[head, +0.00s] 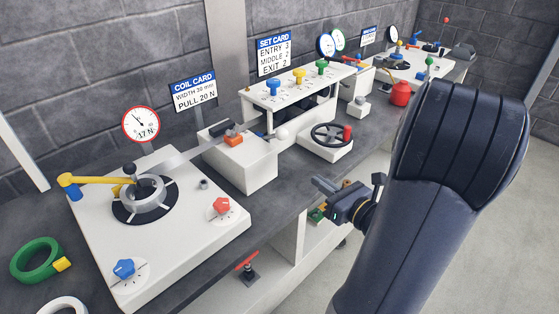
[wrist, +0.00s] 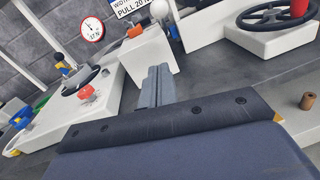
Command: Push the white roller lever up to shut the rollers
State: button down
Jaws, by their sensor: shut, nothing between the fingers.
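In the head view, a small white round knob (head: 282,134), which looks like the roller lever's end, sits at the right end of the white feed block (head: 243,160), under the roller frame (head: 290,98). Its arm is too small to make out, so I cannot tell how it is tilted. My gripper (head: 318,186) is shut and empty, over the bench's front edge, below and right of the knob and apart from it.
A black handwheel (head: 330,134) with a red grip stands on a white base right of the block. The coil unit (head: 190,245) with its yellow arm stands left. A red kettle-like pot (head: 400,93) stands farther back. Bare dark bench (head: 285,190) lies before the block.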

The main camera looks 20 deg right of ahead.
jog(key=w+a+r+p, duration=0.1)
jog(key=w+r, duration=0.1)
jog(key=w, duration=1)
jog(key=shift+w+a+r+m+h+p, duration=0.15)
jog(key=shift+w+a+m+h+p, duration=0.15)
jog(key=shift+w+m+p, duration=0.1)
jog(key=shift+r, duration=0.15)
